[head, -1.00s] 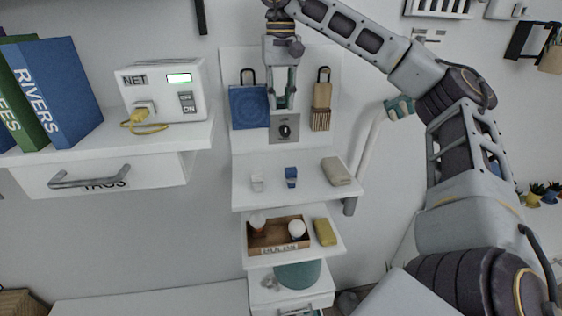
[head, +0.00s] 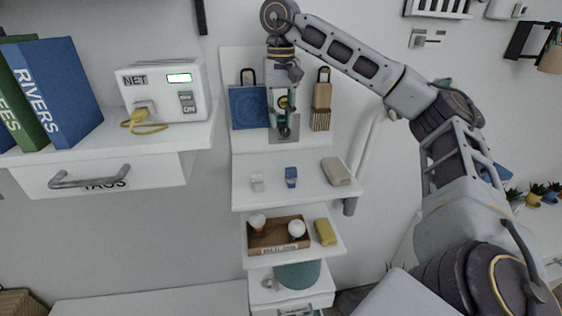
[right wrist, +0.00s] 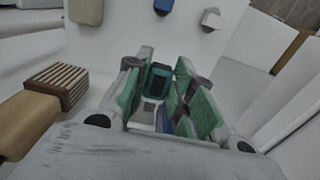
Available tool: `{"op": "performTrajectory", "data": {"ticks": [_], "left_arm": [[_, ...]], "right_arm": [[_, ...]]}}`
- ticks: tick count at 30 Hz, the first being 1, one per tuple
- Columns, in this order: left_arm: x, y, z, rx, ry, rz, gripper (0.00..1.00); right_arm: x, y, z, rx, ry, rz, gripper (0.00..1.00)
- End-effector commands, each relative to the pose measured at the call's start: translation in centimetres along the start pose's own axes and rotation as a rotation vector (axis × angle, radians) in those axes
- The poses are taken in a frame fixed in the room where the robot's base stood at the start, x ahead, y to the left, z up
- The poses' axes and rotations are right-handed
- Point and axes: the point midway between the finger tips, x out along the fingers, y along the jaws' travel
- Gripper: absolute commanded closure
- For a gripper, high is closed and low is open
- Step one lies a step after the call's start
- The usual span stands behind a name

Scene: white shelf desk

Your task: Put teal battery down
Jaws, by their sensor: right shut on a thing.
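My right gripper (head: 284,124) hangs from above in front of the tool board, above the upper shelf. Its green-padded fingers also show in the right wrist view (right wrist: 172,88). They are shut on a dark teal block, which I take for the teal battery (right wrist: 158,86), seen between the pads and largely hidden by them. In the head view the battery is hard to tell from the fingers. My left gripper is not in view.
The upper shelf (head: 272,195) holds a small white block (head: 257,182), a blue block (head: 291,177) and a tan block (head: 336,171). Below are a wooden box (head: 262,240) and a yellow block (head: 325,232). A blue item (head: 249,107) and a brush (head: 321,106) hang beside the gripper.

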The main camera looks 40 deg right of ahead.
Motion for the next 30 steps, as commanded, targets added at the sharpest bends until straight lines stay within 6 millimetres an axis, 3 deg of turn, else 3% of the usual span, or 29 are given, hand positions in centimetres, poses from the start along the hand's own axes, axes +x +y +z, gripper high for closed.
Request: {"op": "performTrajectory", "data": {"ticks": [18, 30], "left_arm": [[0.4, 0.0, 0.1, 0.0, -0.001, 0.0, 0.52], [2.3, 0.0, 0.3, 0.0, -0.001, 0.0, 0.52]], "right_arm": [[3.1, 0.0, 0.1, 0.0, -0.001, 0.001, 1.0], [6.7, 0.0, 0.1, 0.0, -0.002, 0.001, 1.0]]}}
